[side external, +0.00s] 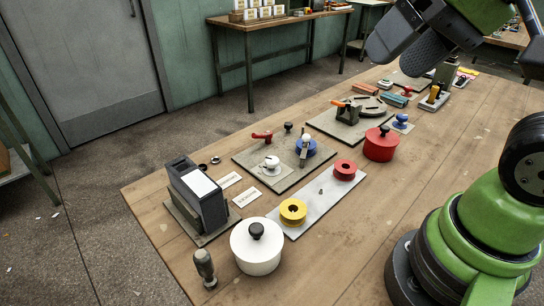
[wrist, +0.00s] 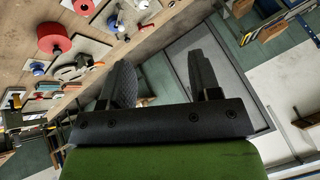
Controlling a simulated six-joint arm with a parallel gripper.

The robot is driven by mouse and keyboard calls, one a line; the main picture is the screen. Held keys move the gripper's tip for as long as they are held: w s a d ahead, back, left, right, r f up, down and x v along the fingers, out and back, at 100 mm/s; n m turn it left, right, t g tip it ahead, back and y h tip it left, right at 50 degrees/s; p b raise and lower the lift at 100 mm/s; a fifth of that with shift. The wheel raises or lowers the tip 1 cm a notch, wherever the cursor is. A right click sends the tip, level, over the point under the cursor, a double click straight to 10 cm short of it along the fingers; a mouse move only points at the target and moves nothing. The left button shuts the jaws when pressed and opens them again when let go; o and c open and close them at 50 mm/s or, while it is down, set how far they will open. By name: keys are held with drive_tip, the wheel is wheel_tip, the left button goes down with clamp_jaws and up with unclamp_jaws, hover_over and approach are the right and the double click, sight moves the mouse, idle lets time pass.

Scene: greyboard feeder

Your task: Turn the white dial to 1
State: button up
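The white dial (side external: 271,163) sits on a small pale plate on a grey board (side external: 247,157) in the side external view. A blue round part with a lever (side external: 307,148) and a red-handled part (side external: 262,136) share that board. The dial's marks are too small to read. My gripper (side external: 394,54) is high at the upper right, well away from the dial. In the wrist view my gripper (wrist: 160,60) has its two fingers wide apart with nothing between them.
A grey box (side external: 203,205), a white lidded pot (side external: 257,247) and a yellow ring (side external: 293,212) stand in front of the dial's board. A red pot (side external: 381,145) stands to its right. The table's right front is bare wood.

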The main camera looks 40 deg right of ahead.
drive_tip(key=w+m+g, duration=0.2)
drive_tip(key=w, duration=0.7)
drive_tip(key=m+g+h, duration=0.2)
drive_tip(key=m+g, duration=0.2)
drive_tip(key=g, duration=0.1)
hover_over(272, 159)
wheel_tip(272, 159, down, 19)
wheel_tip(272, 159, down, 10)
drive_tip(key=shift+f, duration=0.1)
drive_tip(key=c, duration=0.9)
